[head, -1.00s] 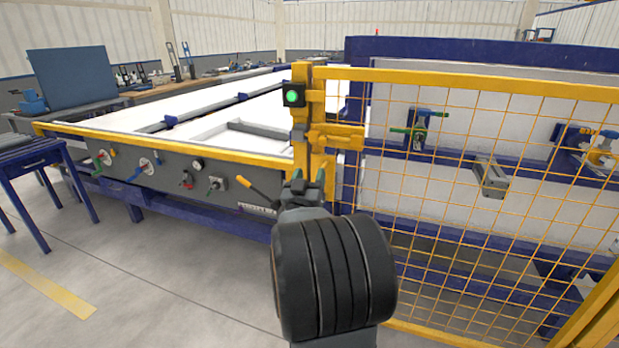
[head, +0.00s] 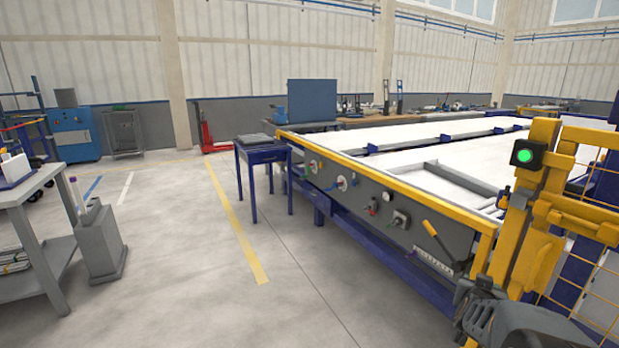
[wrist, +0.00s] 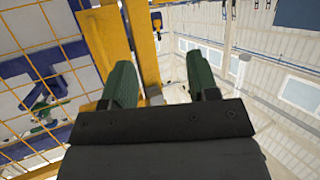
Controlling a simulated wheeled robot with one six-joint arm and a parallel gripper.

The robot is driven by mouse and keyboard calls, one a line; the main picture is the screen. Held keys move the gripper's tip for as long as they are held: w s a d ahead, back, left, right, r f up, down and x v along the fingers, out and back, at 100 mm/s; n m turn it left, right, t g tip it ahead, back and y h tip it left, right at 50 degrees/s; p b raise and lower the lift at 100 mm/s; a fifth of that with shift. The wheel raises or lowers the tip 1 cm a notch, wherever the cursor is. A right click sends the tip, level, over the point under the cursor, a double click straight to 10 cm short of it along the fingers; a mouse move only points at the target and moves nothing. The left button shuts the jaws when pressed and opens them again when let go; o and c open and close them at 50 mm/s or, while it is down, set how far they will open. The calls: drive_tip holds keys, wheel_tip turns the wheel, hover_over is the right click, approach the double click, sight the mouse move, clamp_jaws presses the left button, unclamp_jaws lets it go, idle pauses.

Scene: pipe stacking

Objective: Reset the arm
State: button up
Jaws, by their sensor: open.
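My gripper (wrist: 164,82) shows in the wrist view with two green fingers spread apart and nothing between them. In the head view my gripper (head: 483,290) is at the lower right, in front of the yellow post of the mesh fence, with part of my dark arm below it. Whether it touches the post cannot be told. The wrist view looks upward past the yellow frame (wrist: 108,45) toward the ceiling.
A long work table (head: 385,180) with a control panel and yellow edge stands at the centre right. A small blue table (head: 262,153) is beside it. A grey shelf (head: 35,235) and bin (head: 100,245) stand at the left. The floor (head: 190,290) between is clear.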

drive_tip(key=s+a+r+n+g+y+p, duration=0.2)
drive_tip(key=s+a+g+y+p, duration=0.15)
drive_tip(key=a, duration=0.55)
drive_tip(key=s+a+r+n+g+y+p, duration=0.1)
drive_tip(key=s+a+n+g+y+p, duration=0.15)
drive_tip(key=a+y+p, duration=0.45)
drive_tip(key=s+a+r+n+g+p, duration=0.1)
drive_tip(key=s+a+r+n+p, duration=0.2)
drive_tip(key=s+a+r+p, duration=0.4)
drive_tip(key=a+r+h, duration=0.1)
drive_tip(key=a+r, duration=0.4)
drive_tip(key=r, duration=0.1)
drive_tip(key=shift+s+a+n, duration=0.2)
drive_tip(key=shift+a+n, duration=0.05)
drive_tip(key=shift+n, duration=0.1)
drive_tip(key=shift+c, duration=0.2)
